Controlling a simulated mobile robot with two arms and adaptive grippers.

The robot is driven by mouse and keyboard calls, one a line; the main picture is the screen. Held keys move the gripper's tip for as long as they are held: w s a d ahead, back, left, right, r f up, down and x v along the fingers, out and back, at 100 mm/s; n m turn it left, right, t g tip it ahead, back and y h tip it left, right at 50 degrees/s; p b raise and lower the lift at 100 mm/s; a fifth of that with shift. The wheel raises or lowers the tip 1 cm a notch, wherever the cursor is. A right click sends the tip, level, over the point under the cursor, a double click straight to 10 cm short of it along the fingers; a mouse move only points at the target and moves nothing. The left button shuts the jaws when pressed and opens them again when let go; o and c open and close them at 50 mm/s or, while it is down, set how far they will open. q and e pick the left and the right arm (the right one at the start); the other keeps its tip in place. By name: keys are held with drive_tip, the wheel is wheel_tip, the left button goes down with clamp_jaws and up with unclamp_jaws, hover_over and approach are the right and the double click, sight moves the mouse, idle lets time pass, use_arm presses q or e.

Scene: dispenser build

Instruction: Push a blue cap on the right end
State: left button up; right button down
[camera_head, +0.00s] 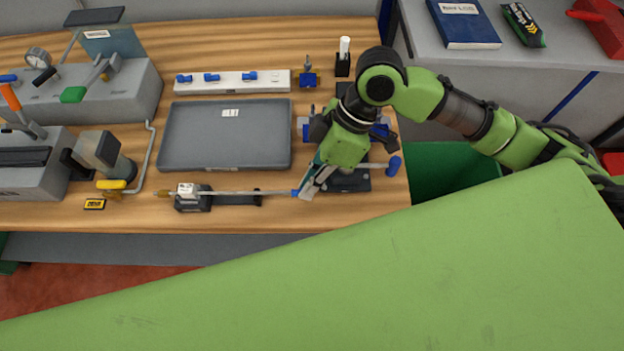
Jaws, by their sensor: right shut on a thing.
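A thin rod (235,193) lies level across a dark holder (222,200) near the front of the wooden bench. A brass-coloured tip shows at its left end. A blue cap (295,193) is at the rod's right end, between the fingertips of my right gripper (303,192). The right gripper points down and left and is shut on the cap. The cap seems to meet the rod, but the fingers partly hide the joint, so I cannot tell how far it is on. My left gripper is not in view.
A white rack (232,83) with blue caps stands behind an empty grey tray (224,160). Grey machines (110,95) with levers fill the left side. Dark fixtures (347,181) with blue parts sit beside and under my right arm. A green bin (450,172) is off the bench's right edge.

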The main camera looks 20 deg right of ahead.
drive_tip(key=shift+w+a+p, duration=0.2)
drive_tip(key=shift+a+p, duration=0.35)
drive_tip(key=shift+a, duration=0.2)
drive_tip(key=c, duration=1.8)
unclamp_jaws()
drive_tip(key=shift+o, duration=0.2)
drive_tip(key=shift+r, duration=0.1)
wheel_tip(320, 180, up, 7)
drive_tip(key=p, duration=0.8)
